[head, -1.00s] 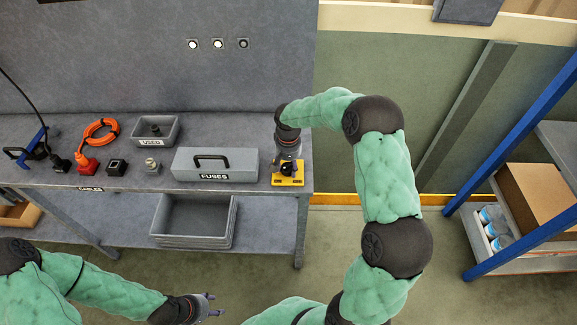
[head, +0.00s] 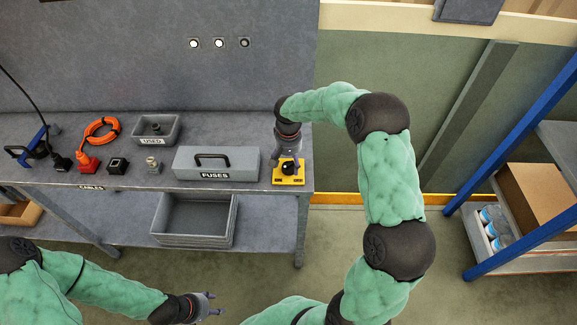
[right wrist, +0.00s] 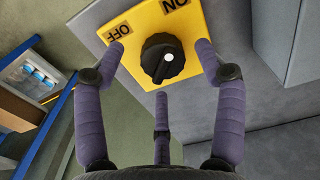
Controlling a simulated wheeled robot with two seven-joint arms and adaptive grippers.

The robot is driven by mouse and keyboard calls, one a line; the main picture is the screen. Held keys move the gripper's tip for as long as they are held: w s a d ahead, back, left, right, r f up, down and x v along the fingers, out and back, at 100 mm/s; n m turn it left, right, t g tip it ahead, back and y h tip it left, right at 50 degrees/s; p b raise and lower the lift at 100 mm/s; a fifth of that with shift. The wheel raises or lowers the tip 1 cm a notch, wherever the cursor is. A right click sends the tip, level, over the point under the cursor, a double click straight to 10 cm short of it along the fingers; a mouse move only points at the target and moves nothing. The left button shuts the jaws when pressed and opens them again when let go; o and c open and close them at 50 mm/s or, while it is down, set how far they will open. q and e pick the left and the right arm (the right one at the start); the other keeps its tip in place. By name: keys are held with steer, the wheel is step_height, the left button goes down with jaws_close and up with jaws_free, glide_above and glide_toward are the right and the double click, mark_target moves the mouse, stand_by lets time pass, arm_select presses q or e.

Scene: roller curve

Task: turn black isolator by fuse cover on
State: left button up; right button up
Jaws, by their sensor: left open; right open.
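The isolator is a yellow block (head: 289,179) with a round black knob (right wrist: 162,60), at the bench's right front corner beside the fuse box (head: 222,164). In the right wrist view its OFF label (right wrist: 119,29) is at the upper left and its ON label (right wrist: 176,3) at the top. The knob has a white mark near its middle; I cannot tell surely which label it points to. My right gripper (head: 289,160) is open over the knob, its fingers (right wrist: 160,66) spread around it, apparently without touching. My left gripper (head: 214,305) is open and empty, low in front of the bench.
The fuse box with its black handle stands close left of the isolator. Further left are a USED tray (head: 137,138), an orange cable (head: 101,130) and small parts. A blue-framed shelf (head: 520,235) stands at the right. The floor between is clear.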

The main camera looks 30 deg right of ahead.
mark_target(288, 166)
step_height(288, 166, up, 9)
steer(key=shift+r, duration=0.2)
steer(key=shift+s+a+f, duration=0.1)
stand_by(0.5)
